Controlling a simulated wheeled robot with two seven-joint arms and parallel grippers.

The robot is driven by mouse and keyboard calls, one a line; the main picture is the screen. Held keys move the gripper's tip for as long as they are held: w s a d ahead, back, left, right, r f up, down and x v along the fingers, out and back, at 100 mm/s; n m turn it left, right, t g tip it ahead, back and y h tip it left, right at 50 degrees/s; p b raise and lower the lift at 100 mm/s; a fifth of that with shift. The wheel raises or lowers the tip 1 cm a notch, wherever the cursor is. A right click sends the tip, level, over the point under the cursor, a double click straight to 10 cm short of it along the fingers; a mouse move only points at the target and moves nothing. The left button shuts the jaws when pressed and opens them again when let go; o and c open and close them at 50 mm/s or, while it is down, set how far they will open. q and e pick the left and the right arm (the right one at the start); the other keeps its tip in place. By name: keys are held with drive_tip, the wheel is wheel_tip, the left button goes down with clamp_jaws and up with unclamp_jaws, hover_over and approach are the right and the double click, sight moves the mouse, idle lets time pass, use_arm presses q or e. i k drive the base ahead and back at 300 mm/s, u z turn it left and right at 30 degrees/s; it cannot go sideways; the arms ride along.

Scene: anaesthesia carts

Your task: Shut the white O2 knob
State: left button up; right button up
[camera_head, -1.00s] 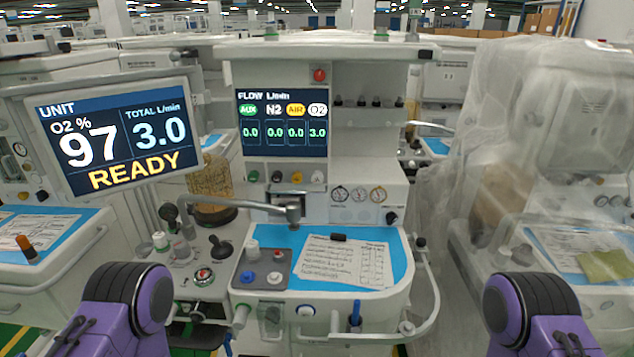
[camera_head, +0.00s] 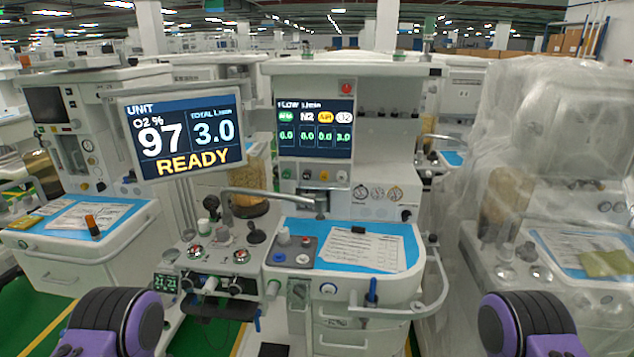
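The white O2 knob (camera_head: 342,176) is the rightmost of a row of small knobs under the flow screen (camera_head: 314,128) on the middle anaesthesia cart. To its left are a yellow knob (camera_head: 324,175), a black knob (camera_head: 306,174) and a green knob (camera_head: 286,173). The flow screen shows 3.0 under O2 and 0.0 in the other columns. The unit screen (camera_head: 186,133) reads O2 97 %, total 3.0 L/min, READY. Purple and black links of my two arms show at the bottom left and bottom right. Neither gripper is in view.
A jointed grey metal arm (camera_head: 268,193) crosses below the knobs. The cart's worktop holds a blue mat (camera_head: 408,243) with a paper sheet. A rail (camera_head: 438,285) curves around its right front. A plastic-draped cart (camera_head: 560,150) stands at right, another cart (camera_head: 75,265) at left.

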sight(342, 176)
drive_tip(key=u, duration=1.6)
drive_tip(key=i, duration=1.05)
drive_tip(key=z, duration=1.85)
